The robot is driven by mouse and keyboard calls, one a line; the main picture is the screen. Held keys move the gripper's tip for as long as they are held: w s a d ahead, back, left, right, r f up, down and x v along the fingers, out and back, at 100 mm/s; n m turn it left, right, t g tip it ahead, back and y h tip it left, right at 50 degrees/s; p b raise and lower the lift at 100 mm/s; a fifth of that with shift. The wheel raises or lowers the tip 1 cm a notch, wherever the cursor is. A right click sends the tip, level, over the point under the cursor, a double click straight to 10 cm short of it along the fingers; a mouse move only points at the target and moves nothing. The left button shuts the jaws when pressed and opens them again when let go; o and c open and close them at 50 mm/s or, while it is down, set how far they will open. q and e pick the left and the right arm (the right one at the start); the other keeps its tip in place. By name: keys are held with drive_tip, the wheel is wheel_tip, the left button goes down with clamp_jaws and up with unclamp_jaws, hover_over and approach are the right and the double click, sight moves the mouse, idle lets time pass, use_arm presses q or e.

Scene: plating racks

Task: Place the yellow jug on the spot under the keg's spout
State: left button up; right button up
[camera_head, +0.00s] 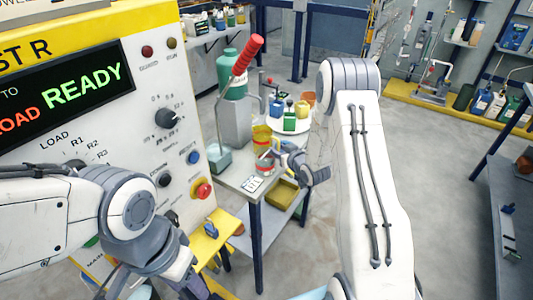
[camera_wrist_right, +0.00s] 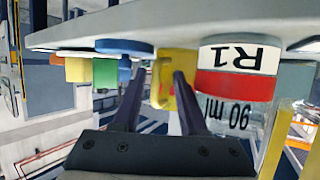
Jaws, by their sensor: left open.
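The yellow jug (camera_head: 262,138) stands on the small grey table, partly hidden by my right gripper. In the right wrist view, which is upside down, the yellow jug (camera_wrist_right: 165,82) shows between and beyond my fingertips. My right gripper (camera_head: 277,153) is beside the jug and the red-banded container. Its fingers (camera_wrist_right: 160,75) are apart, with a gap at the left finger. The keg with a green top (camera_head: 231,82) and red handle (camera_head: 247,55) stands behind the jug. I cannot make out the spot under the spout. My left gripper (camera_head: 190,285) is low at the left, partly cut off.
A red-banded container marked R1 (camera_wrist_right: 235,82) stands close beside the jug. A round white tray (camera_head: 290,126) with small coloured containers is behind. The panel with the READY display (camera_head: 80,95) fills the left. The floor to the right (camera_head: 445,190) is clear.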

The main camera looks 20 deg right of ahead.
drive_tip(key=shift+d+r, duration=0.1)
drive_tip(key=shift+r, duration=0.1)
drive_tip(key=b+v, duration=0.2)
drive_tip(key=v, duration=0.9)
drive_tip(key=s+a+r+n+g, duration=0.1)
drive_tip(key=s+a+r+g, duration=0.15)
drive_tip(key=s+a, duration=0.35)
drive_tip(key=s+a+r+n+g, duration=0.15)
drive_tip(key=s+a+g, duration=0.3)
drive_tip(key=a, duration=0.45)
drive_tip(key=s+a+r+n+g, duration=0.1)
drive_tip(key=s+a+n+g, duration=0.1)
drive_tip(key=s, duration=0.8)
drive_tip(key=s+a+r+n+g, duration=0.2)
drive_tip(key=s+a+g, duration=0.2)
drive_tip(key=s+a, duration=0.3)
drive_tip(key=s, duration=0.4)
drive_tip(key=shift+g, duration=0.3)
